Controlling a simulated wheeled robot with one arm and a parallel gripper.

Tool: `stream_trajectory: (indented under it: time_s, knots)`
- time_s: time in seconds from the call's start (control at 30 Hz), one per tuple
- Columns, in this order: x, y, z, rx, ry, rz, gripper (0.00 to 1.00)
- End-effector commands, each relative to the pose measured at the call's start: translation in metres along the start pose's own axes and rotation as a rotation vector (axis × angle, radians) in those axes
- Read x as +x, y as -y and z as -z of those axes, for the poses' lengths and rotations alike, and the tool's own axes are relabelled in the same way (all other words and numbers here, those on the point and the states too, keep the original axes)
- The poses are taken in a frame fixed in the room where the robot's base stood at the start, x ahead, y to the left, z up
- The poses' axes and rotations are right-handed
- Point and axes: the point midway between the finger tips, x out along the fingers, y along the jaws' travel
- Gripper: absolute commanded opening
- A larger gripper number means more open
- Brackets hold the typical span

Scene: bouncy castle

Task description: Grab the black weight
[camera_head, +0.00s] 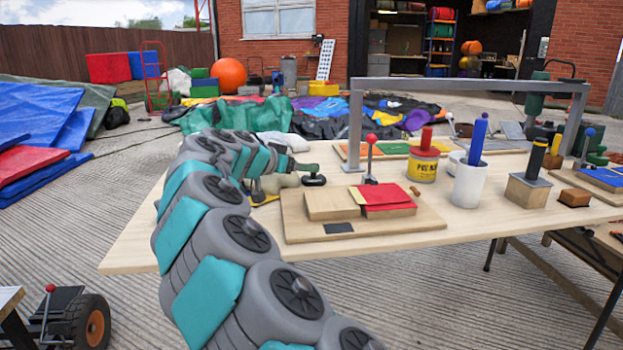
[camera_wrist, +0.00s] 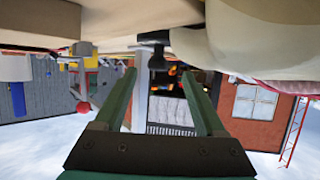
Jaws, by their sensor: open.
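The black weight (camera_head: 314,181) stands on the wooden table, with a round flat base and a narrower top. My gripper (camera_head: 308,167) is at the table's left part, right at the weight; its green fingers hide part of the weight's top. In the wrist view, which is upside down, the open green fingers of my gripper (camera_wrist: 159,75) point toward the black weight (camera_wrist: 156,50). The weight's top lies in line with the gap between the fingertips. Whether a finger touches it I cannot tell. Nothing is held.
A cream bag (camera_head: 281,182) lies on the table (camera_head: 140,245) beside my gripper; a cream shape also fills the wrist view's upper right (camera_wrist: 250,40). A wooden board (camera_head: 300,235) with a red-knobbed lever (camera_head: 371,150), a yellow tin (camera_head: 423,165) and a white cup (camera_head: 467,185) stand to the right.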

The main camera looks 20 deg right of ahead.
Motion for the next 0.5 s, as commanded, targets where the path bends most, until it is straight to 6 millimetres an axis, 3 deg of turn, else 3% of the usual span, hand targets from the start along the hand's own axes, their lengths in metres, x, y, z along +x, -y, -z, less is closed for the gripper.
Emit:
stream_trajectory:
  time_s: [0.5]
  knots:
    - [0.056,-0.004,0.001,-0.001,0.002,0.0,0.73]
